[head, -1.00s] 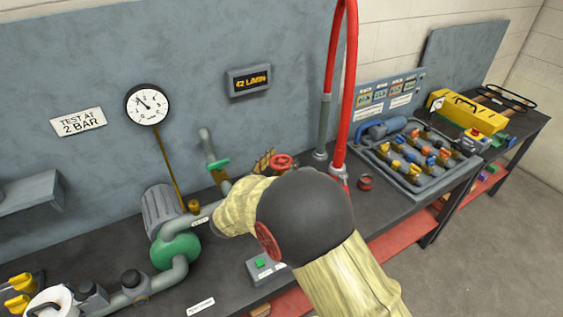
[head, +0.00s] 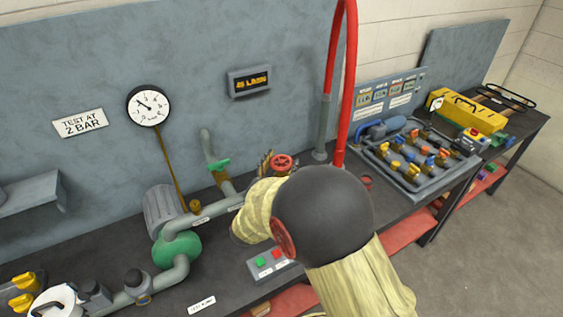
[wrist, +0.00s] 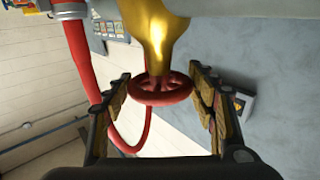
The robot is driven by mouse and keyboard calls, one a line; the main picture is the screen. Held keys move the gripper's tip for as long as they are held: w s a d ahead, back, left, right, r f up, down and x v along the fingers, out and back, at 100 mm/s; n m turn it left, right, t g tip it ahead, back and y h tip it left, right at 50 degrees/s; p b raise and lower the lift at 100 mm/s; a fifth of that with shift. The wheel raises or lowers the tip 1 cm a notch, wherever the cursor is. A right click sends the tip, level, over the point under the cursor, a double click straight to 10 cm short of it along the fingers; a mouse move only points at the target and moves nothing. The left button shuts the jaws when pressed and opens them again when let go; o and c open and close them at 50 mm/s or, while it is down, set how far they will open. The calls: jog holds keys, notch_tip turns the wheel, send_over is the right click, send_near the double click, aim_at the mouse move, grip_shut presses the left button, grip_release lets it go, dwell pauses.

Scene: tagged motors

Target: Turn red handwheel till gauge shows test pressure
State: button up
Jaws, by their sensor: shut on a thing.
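The red handwheel (head: 281,162) sits on a brass valve body on the bench pipework; the wrist view shows its spoked rim (wrist: 161,90) close up. My gripper (wrist: 160,84) is shut on the handwheel, one finger at each side of the rim. In the head view my forearm hides much of the gripper. The round white gauge (head: 148,105) on the wall panel has its black needle toward the upper left; its figures are too small to read. A sign (head: 80,123) left of it reads "TEST AT 2 BAR".
A digital display (head: 249,81) reads in L/MIN. A green-handled valve (head: 219,165) stands just left of the handwheel. A red hose (head: 348,60) rises behind my arm. A button box (head: 268,261) with green and red buttons lies in front. A valve tray (head: 418,155) stands right.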

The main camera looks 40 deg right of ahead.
jog(key=o, duration=1.1)
jog(key=shift+o, duration=0.4)
jog(key=shift+a, duration=0.15)
jog(key=v, duration=1.1)
jog(key=shift+s+a, duration=0.15)
jog(key=shift+a, duration=0.2)
